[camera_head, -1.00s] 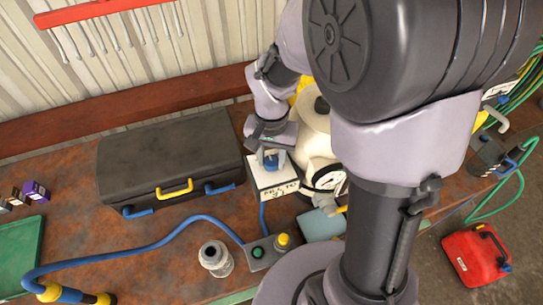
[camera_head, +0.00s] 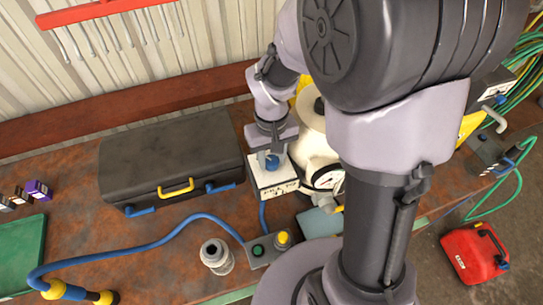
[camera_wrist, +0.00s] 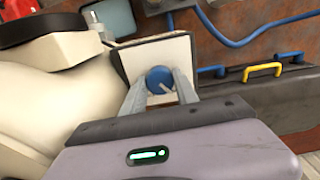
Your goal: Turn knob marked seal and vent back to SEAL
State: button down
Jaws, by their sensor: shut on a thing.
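The blue knob (camera_head: 272,162) sits on top of a white box (camera_head: 265,184) on the workbench. It also shows in the wrist view (camera_wrist: 160,80), where a pale pointer line is visible on its face. My gripper (camera_head: 271,155) comes down from above and is shut on the knob. In the wrist view my gripper (camera_wrist: 161,92) has one finger on each side of the knob. Dark lettering on the box front is too small to read, and the SEAL and VENT marks cannot be made out.
A cream tank (camera_head: 315,150) with a round gauge (camera_head: 327,177) stands close right of the box. A dark toolbox (camera_head: 165,160) stands to the left.

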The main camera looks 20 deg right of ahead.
aim_at(272, 160)
dwell(0.4)
jog(key=c, duration=0.9)
grip_release()
jog(key=shift+c, duration=0.2)
notch_tip(272, 160, up, 18)
jog(key=p, duration=0.4)
jog(key=shift+f, duration=0.25)
